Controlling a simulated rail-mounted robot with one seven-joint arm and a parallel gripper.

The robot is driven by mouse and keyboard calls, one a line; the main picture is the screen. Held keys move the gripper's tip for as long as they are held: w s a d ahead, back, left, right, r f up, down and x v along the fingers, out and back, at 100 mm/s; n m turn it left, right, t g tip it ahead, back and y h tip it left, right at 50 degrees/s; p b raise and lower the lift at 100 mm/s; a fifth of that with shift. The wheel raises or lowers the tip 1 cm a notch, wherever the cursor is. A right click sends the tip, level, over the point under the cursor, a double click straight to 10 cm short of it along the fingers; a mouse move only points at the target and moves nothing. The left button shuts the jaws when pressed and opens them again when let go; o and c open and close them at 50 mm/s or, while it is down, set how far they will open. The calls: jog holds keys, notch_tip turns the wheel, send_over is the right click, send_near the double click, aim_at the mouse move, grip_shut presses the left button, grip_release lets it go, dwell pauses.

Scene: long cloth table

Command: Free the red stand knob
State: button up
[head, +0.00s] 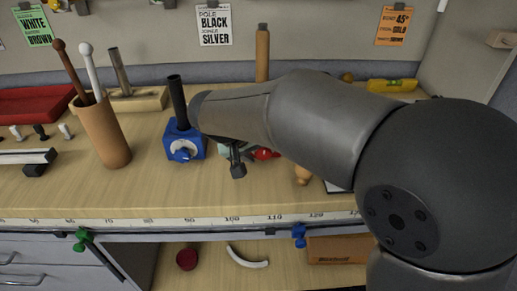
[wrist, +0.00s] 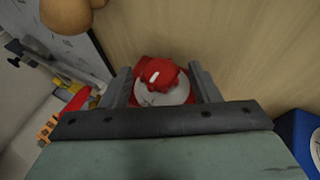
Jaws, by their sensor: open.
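The red stand knob (wrist: 160,73) sits on a pale grey disc (wrist: 165,92) on the front of the red stand (wrist: 191,98) in the wrist view. My gripper (wrist: 162,76) is open, with one finger at each side of the knob and disc. A gap shows between each finger and the knob. In the head view, my arm hides most of the red stand. A small red piece (head: 265,153) shows just below the arm, beside my gripper, which is partly hidden there.
A blue stand (head: 183,142) with a black post is left of my arm and at the wrist view's right edge (wrist: 303,138). A cup of sticks (head: 104,135) stands further left. A rounded wooden piece (wrist: 68,13) is at the wrist view's top left. The table front is mostly clear.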

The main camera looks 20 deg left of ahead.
jog(key=p+v, duration=0.1)
jog(key=v, duration=1.6)
jog(key=shift+r+p, duration=0.2)
jog(key=shift+p, duration=0.1)
jog(key=shift+s, duration=0.1)
jog(key=d+f+m+g+p, duration=0.1)
jog(key=d+g+p, duration=0.15)
jog(key=d, duration=0.75)
jog(key=d+f+g+p, duration=0.2)
jog(key=d+p, duration=0.1)
jog(key=d, duration=0.6)
jog(key=s+d+f+m+g+y+p, duration=0.1)
jog(key=s+d+f+m+y+p, duration=0.2)
jog(key=s+d, duration=0.7)
jog(key=d+f+y+p, duration=0.1)
jog(key=d+f+p, duration=0.1)
jog(key=d+f, duration=0.1)
jog(key=shift+s+d, duration=0.25)
jog(key=shift+d, duration=0.15)
